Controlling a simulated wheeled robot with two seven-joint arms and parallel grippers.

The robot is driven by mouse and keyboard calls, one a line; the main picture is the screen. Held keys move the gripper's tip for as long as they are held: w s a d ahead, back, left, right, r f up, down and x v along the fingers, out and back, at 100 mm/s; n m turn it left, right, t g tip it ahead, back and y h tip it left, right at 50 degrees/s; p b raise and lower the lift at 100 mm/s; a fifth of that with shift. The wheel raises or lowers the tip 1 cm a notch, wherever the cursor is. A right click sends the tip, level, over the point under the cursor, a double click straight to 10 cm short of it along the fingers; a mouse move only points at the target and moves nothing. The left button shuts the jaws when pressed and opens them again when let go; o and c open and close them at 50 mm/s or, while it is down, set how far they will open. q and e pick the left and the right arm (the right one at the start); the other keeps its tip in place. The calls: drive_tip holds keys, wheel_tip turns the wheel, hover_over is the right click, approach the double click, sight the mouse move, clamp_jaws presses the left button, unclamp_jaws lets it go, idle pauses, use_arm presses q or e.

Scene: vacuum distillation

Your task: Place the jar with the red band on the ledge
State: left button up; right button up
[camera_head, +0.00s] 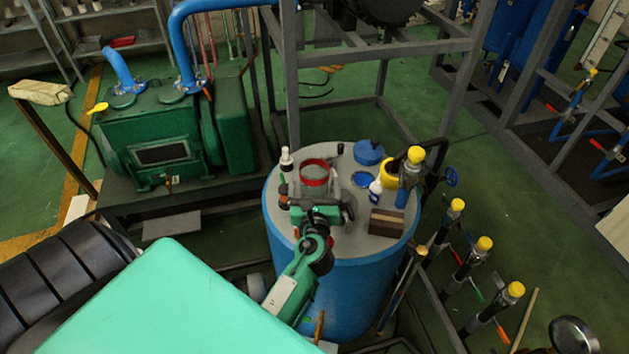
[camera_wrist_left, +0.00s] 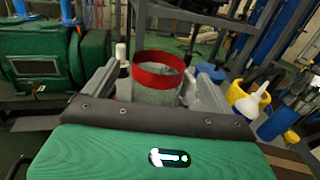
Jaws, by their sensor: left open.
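The jar with the red band (camera_head: 315,172) stands upright on the grey round top of a blue drum (camera_head: 352,238). In the left wrist view the jar (camera_wrist_left: 158,78) has a wide red rim band and a pale grey-green body. My left gripper (camera_head: 316,187) is open just on the near side of the jar. In the left wrist view its two fingers (camera_wrist_left: 152,94) point toward the jar, one on each side; the lower part of the jar is hidden by the gripper body. I cannot tell whether the fingers touch it. Which surface is the ledge is not clear. My right gripper is not in view.
On the drum top are a white bottle (camera_head: 286,160), a blue lid (camera_head: 368,151), a yellow-ringed item (camera_head: 388,176), a blue-and-grey cylinder (camera_head: 411,172) and a brown block (camera_head: 387,222). A green pump (camera_head: 160,140) stands left. Grey frames rise behind; yellow-capped valves (camera_head: 484,243) stand right.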

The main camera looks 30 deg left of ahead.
sight(315, 159)
use_arm(q)
drive_tip(key=shift+w+a, duration=0.35)
drive_tip(key=shift+w, duration=0.15)
drive_tip(key=shift+w+a, duration=0.25)
drive_tip(key=shift+w, duration=0.1)
drive_tip(key=x, duration=0.2)
drive_tip(key=p+x, duration=0.1)
drive_tip(key=x, duration=0.1)
drive_tip(key=shift+w+a+f, duration=0.15)
drive_tip(key=shift+w+f, duration=0.05)
drive_tip(key=shift+w, duration=0.1)
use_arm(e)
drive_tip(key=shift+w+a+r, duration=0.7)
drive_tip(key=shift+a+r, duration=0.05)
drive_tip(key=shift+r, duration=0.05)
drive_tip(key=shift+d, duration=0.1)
use_arm(q)
drive_tip(key=shift+c, duration=1.2)
drive_tip(key=c, duration=1.3)
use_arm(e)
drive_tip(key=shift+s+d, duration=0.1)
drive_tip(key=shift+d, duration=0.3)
